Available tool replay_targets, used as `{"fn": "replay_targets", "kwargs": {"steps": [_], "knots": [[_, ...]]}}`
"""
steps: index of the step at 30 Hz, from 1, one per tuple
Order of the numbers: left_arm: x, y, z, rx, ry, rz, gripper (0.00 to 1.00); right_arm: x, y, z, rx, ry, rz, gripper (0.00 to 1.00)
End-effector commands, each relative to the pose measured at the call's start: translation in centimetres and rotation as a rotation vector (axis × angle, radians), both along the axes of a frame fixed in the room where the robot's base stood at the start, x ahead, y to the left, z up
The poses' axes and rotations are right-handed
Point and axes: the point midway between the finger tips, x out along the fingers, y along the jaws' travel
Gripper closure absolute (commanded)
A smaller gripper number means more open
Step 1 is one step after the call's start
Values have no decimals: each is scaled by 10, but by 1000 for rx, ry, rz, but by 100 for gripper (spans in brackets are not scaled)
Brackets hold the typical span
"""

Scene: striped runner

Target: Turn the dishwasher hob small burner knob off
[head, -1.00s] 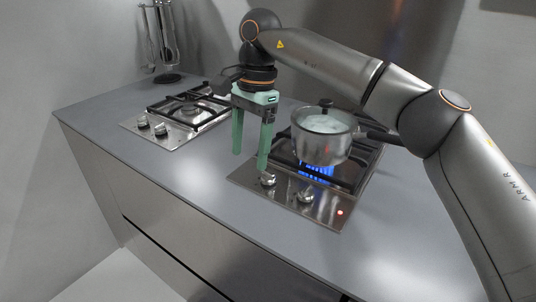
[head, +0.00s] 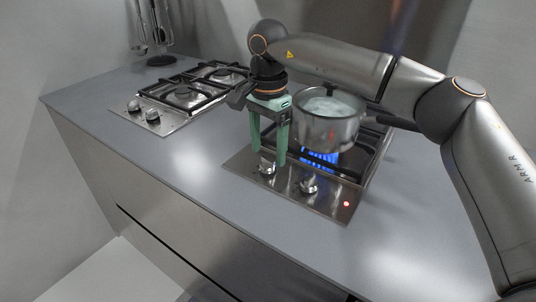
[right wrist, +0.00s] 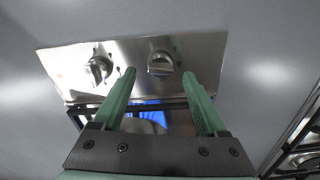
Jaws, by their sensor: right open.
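The right-hand hob (head: 235,163) has two silver knobs on its front panel. The left knob (head: 266,167) is just under my right gripper (head: 268,158); the right knob (head: 308,184) is clear of it. My right gripper's green fingers are open and point down. In the right wrist view, the left knob (right wrist: 160,63) shows between the fingertips (right wrist: 159,73), and the other knob (right wrist: 97,68) lies outside them. I cannot tell whether the fingers touch the knob. A blue flame (head: 320,158) burns under the pot. Which knob serves the small burner is not clear.
A steel pot (head: 325,132) with pale contents stands on the lit burner, close beside my right gripper. A red light (head: 347,204) glows on the panel. A second hob (head: 165,124) is at left, with utensils on a stand (head: 160,60) behind it. The front counter is clear.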

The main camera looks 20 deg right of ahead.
Motion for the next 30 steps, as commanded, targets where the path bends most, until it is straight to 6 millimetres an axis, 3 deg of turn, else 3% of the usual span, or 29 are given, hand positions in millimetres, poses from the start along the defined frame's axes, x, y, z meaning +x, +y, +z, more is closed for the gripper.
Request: {"fn": "replay_targets", "kwargs": {"steps": [6,14,30], "knots": [[3,1,3,0,-10,2,52,0,0,-16,1,0,-2,25],[3,2,2,1,-9,3,52,0,0,-16,1,0,-1,25],[1,2,-1,4,-2,2,52,0,0,-16,1,0,-1,85]]}}
